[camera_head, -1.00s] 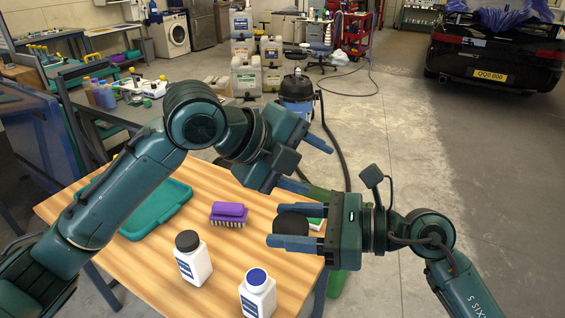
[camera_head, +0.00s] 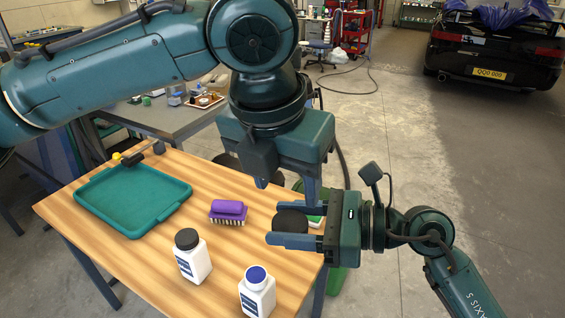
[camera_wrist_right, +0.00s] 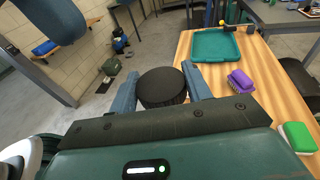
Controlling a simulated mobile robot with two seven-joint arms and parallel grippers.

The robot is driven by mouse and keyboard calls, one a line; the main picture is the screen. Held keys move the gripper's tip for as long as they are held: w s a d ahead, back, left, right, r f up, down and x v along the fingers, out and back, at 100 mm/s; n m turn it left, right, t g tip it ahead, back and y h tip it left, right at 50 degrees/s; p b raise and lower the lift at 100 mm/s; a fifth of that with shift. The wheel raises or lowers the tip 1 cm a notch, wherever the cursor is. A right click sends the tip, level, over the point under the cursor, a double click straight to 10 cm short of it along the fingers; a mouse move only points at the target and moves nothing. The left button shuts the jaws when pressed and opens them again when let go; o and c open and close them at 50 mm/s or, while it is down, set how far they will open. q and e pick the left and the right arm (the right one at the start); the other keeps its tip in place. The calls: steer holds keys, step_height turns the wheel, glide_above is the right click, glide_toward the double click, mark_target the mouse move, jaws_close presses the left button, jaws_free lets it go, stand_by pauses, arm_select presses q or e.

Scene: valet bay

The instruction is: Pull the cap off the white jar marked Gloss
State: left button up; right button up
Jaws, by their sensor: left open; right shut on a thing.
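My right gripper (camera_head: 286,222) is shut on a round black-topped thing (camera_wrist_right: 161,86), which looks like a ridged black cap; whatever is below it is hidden. My left gripper (camera_head: 287,186) is open and points down, just above and behind the held thing. A white jar with a black cap (camera_head: 193,256) stands upright on the table. A white jar with a blue cap (camera_head: 257,292) stands at its right, nearer the front. Both have dark labels that I cannot read, so I cannot tell which jar is marked Gloss.
The wooden table (camera_head: 130,240) also holds a teal tray (camera_head: 133,198) at the left and a purple brush (camera_head: 228,212) in the middle. A green and white block (camera_wrist_right: 298,138) lies near the right gripper, mostly hidden in the head view. The table's right edge is close below the grippers.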

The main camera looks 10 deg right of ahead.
mark_target(293, 221)
arm_select(q)
steer(key=x, duration=0.9)
steer(key=shift+d, duration=0.1)
steer(key=c, duration=0.6)
arm_select(e)
steer(key=o, duration=1.2)
steer(key=shift+c, duration=0.2)
steer(key=shift+d, duration=0.1)
